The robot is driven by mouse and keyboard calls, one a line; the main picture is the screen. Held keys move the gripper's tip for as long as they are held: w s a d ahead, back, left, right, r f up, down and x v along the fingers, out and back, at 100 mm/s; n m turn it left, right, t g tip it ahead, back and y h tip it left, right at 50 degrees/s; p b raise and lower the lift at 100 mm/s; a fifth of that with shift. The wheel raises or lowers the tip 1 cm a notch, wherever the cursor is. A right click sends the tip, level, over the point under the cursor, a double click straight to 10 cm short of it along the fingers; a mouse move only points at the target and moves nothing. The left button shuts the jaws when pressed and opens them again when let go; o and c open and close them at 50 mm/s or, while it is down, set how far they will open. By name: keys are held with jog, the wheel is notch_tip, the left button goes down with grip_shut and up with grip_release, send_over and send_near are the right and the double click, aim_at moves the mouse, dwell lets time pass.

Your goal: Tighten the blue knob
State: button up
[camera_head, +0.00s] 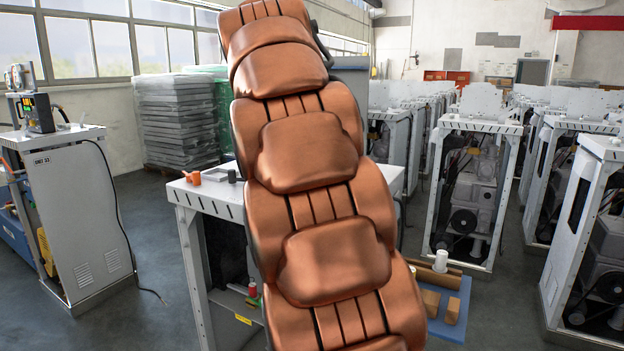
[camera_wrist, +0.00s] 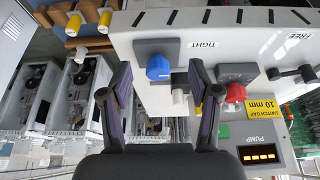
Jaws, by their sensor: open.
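The blue knob (camera_wrist: 158,67) sits on a grey block on the white panel of a dispenser cabinet in the wrist view, beside the printed word TIGHT. My gripper (camera_wrist: 159,80) is open, with one dark finger to each side of the knob in the picture. I cannot tell how far the fingertips are from it or whether they touch it. Nothing shows held between the fingers. In the head view my copper-coloured arm covers the middle, and the blue knob and the gripper are hidden behind it.
A red knob (camera_wrist: 235,93) on a dark block lies right of the right finger, near a yellow SWITCH GAP label (camera_wrist: 260,105) and a lit PUMP display (camera_wrist: 259,153).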

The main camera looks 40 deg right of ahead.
jog(key=s+a, duration=0.2)
jog(key=a, duration=0.5)
jog(key=shift+a, duration=0.15)
jog(key=shift+s+f, duration=0.1)
dwell(0.3)
jog(key=s+a+f+n+g+y+p, duration=0.1)
jog(key=s+a+f+n+y+p, duration=0.1)
jog(key=s+a+f+n, duration=0.5)
jog(key=s+a+f+n+g+y+p, duration=0.2)
jog(key=s+a+f+n, duration=0.5)
jog(key=f, duration=1.2)
jog(key=s+a, duration=0.3)
jog(key=s, duration=0.3)
jog(key=shift+s+a+f+n, duration=0.15)
jog(key=shift+a+f+n, duration=0.1)
jog(key=shift+n, duration=0.15)
